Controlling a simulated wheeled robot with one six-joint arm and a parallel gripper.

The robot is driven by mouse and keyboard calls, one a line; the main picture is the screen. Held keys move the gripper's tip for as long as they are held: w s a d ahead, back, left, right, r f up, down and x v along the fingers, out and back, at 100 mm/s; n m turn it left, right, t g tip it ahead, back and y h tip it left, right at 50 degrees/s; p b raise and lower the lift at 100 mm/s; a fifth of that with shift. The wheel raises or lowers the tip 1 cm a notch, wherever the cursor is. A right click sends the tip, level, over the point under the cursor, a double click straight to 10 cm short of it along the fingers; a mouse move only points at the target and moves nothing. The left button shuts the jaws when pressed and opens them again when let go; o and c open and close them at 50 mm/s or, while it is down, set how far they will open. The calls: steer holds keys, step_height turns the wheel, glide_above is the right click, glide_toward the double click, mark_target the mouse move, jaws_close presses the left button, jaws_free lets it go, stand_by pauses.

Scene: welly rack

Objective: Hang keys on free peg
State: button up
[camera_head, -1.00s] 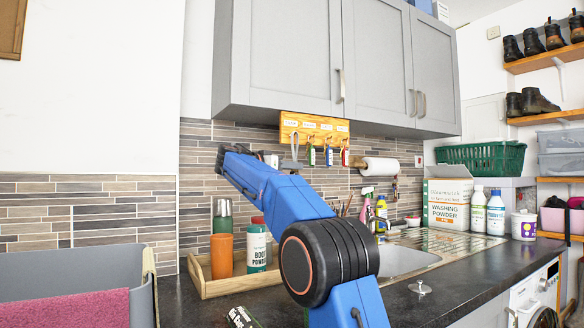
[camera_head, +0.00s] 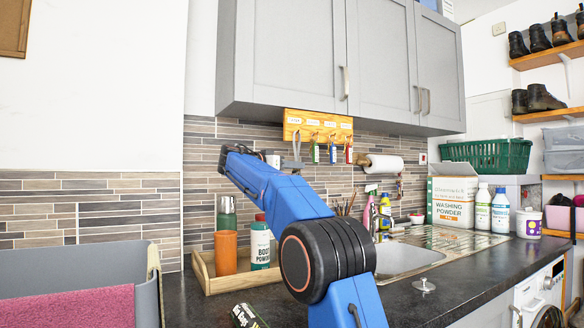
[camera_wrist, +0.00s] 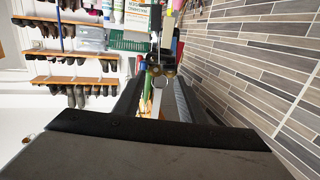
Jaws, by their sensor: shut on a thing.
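The wooden key rack (camera_head: 292,128) is fixed to the tiled wall under the grey cabinets in the head view. Green, blue and red key tags (camera_head: 332,152) hang along its middle and right. A grey looped shape (camera_head: 297,146) shows at its left end; I cannot tell whether it hangs there. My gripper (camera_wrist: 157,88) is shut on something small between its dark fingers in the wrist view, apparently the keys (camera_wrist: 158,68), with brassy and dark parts. In the head view my arm hides most of the gripper, near the rack's lower left. Whether the keys touch a peg is not visible.
A paper towel roll (camera_head: 382,164) is mounted right of the rack. A wooden tray (camera_head: 213,282) with bottles and an orange cup (camera_head: 226,252) stands on the counter below. The sink (camera_head: 402,260) and washing powder box (camera_head: 452,202) are to the right.

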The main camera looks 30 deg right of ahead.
steer(key=o, duration=1.2)
steer(key=shift+o, duration=0.2)
steer(key=v, duration=1.7)
steer(key=shift+a, duration=0.25)
